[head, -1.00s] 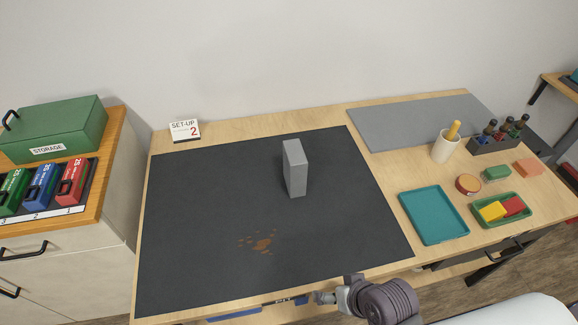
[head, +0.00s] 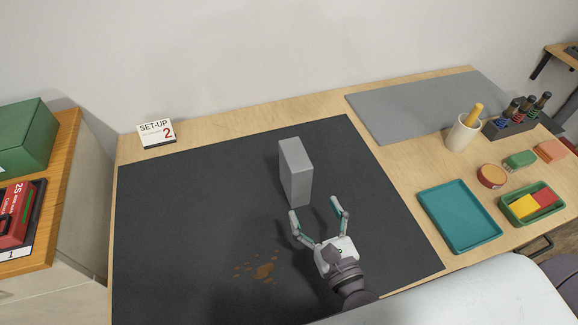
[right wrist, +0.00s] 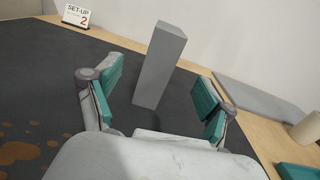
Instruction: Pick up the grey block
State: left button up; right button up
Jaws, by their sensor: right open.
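The grey block (head: 296,171) stands upright on the dark mat (head: 190,220), near the mat's middle. In the right wrist view the block (right wrist: 159,65) stands ahead of my fingers, between their lines. My right gripper (head: 318,213) is open and empty, just in front of the block on its near side. Its two teal-padded fingers (right wrist: 158,95) point toward the block and appear apart from it. The left gripper does not show.
A brown stain (head: 258,269) marks the mat left of my gripper. A teal tray (head: 460,217), green bin (head: 518,217), cup with a yellow handle (head: 461,135) and bottle rack (head: 508,127) stand at right. A SET-UP sign (head: 156,133) stands at back left. Mat around the block is clear.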

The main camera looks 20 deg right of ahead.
aim_at(303, 180)
jog(key=w, duration=0.1)
jog(key=w+p, duration=0.1)
jog(key=w+m+p, duration=0.1)
jog(key=shift+d+r+h, duration=0.2)
jog(key=shift+r+h, duration=0.05)
jog(key=shift+h, duration=0.05)
jog(key=w+p, duration=0.1)
jog(key=w, duration=0.3)
jog(key=shift+w+a+f, duration=0.1)
jog(key=shift+w+f, duration=0.05)
jog(key=shift+w, duration=0.6)
jog(key=w, duration=0.1)
jog(key=w+p, duration=0.1)
jog(key=w, duration=0.1)
jog(key=w+p, duration=0.1)
jog(key=shift+w+a+r, duration=0.2)
jog(key=shift+w+r, duration=0.05)
jog(key=shift+w+f, duration=0.1)
jog(key=shift+w, duration=0.2)
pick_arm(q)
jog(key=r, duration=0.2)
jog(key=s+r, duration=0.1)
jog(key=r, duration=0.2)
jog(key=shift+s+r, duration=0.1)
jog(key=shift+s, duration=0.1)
